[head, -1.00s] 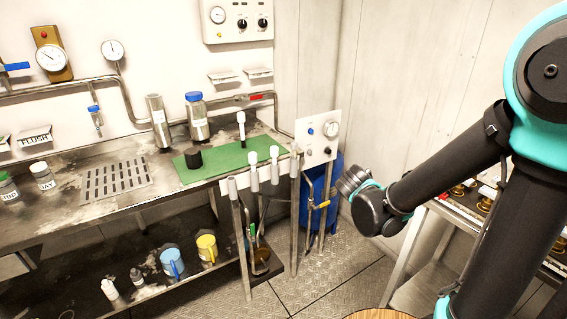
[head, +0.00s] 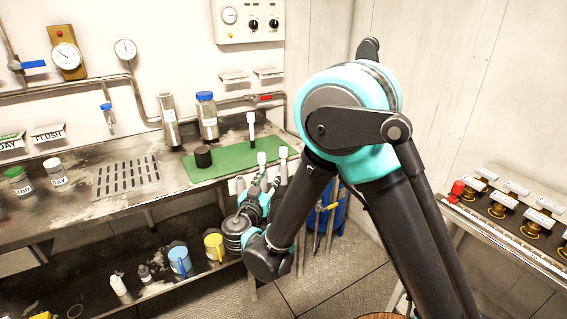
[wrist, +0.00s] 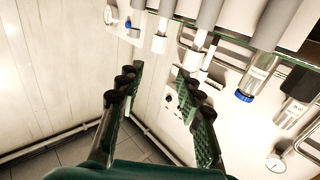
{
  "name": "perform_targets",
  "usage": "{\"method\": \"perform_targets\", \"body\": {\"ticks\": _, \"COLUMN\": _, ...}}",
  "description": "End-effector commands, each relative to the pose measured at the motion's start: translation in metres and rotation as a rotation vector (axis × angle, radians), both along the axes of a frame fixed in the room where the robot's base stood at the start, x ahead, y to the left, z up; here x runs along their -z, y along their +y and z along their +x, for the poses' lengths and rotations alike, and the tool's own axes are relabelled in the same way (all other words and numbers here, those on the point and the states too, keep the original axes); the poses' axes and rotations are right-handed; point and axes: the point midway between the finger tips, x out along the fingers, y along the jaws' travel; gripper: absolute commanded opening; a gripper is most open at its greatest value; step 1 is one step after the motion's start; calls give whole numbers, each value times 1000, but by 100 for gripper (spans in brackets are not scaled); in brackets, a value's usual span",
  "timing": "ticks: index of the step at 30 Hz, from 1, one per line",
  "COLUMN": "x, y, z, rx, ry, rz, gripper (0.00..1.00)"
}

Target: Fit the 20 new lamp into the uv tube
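A slim white piece with a black foot (head: 251,128) stands on the green mat. An open steel cylinder (head: 170,122) stands behind, possibly the uv tube; I cannot read its label. My gripper (head: 268,182) is at the row, partly hidden by my arm. In the wrist view my gripper (wrist: 160,78) is open and empty, with a white-ended tube (wrist: 160,42) just beyond the fingertips. I cannot tell which lamp is 20.
A rack with brass fittings (head: 505,215) is at right.

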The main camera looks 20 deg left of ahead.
Motion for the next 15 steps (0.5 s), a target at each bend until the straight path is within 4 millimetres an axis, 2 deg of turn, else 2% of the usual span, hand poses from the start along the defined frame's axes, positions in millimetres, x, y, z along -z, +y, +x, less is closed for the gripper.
{"method": "perform_targets", "body": {"ticks": 9, "x": 0, "y": 3, "z": 65, "rx": 7, "ry": 2, "rz": -2, "gripper": 36}}
{"method": "perform_targets", "body": {"ticks": 15, "x": 0, "y": 6, "z": 98, "rx": 6, "ry": 3, "rz": -2, "gripper": 36}}
